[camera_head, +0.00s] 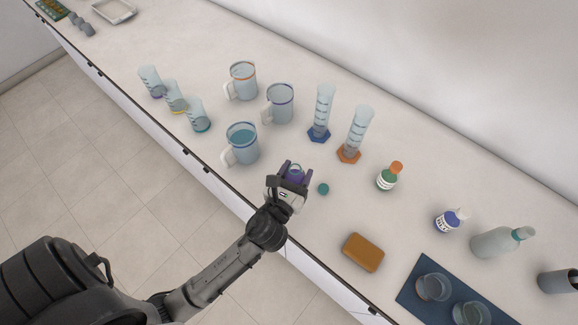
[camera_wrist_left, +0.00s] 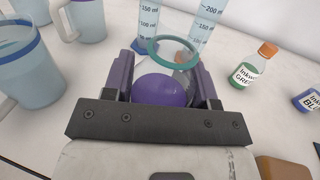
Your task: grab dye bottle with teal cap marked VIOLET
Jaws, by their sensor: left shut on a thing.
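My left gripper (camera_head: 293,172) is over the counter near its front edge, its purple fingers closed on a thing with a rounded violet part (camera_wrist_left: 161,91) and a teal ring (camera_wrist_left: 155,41). This seems to be the violet dye bottle; its label does not show. In the left wrist view the gripper (camera_wrist_left: 165,85) has one finger on each side of it. My right gripper is not in view.
A blue-rimmed jug (camera_head: 242,144) stands close left of the gripper. Two measuring cylinders, blue-footed (camera_head: 322,112) and orange-footed (camera_head: 355,135), stand behind. A green bottle (camera_head: 388,178) and blue bottle (camera_head: 448,220) stand right. A brown block (camera_head: 363,252) lies near the front edge.

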